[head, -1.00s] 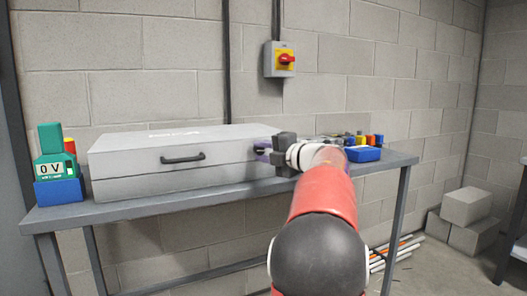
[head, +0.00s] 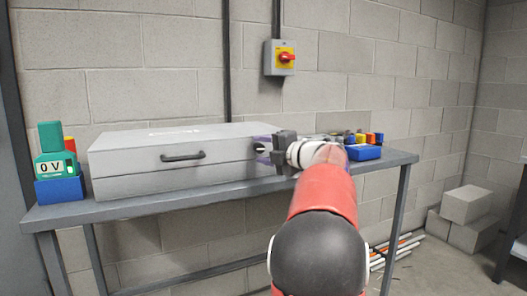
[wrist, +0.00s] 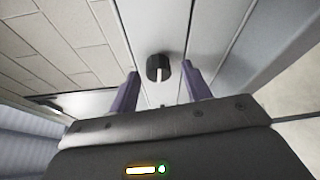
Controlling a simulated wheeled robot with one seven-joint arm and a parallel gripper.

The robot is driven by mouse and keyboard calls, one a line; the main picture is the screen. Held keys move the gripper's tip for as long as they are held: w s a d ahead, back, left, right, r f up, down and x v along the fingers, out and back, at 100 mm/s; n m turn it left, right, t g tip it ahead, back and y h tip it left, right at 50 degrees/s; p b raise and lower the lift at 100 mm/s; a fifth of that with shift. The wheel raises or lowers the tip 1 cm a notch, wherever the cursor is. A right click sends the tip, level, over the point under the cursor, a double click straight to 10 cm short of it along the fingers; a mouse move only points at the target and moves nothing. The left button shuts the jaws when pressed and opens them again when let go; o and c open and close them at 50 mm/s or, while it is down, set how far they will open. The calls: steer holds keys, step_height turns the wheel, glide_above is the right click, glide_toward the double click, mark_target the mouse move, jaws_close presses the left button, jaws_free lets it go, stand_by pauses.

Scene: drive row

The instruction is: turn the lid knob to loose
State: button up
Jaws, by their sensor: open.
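The lid knob (wrist: 158,68) is a round black knob with a white pointer line, on the grey end face of the metal case (head: 135,172). In the wrist view the line runs nearly up and down. No loose or tight marking can be read. My gripper (wrist: 160,74) is open, with one purple finger on each side of the knob and gaps showing, so the jaws are not closed on it. In the head view my gripper (head: 266,147) is at the case's right end, and the knob shows small and dark there. The case lid is down.
The case sits on a grey bench (head: 130,212). A blue bin (head: 363,153) and small coloured parts lie right of my wrist. A red-and-yellow switch (head: 286,58) is on the wall.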

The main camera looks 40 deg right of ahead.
steer(key=s+d, duration=0.1)
steer(key=s, duration=0.6)
steer(key=shift+s+r+b, duration=0.2)
steer(key=shift+s+b, duration=0.15)
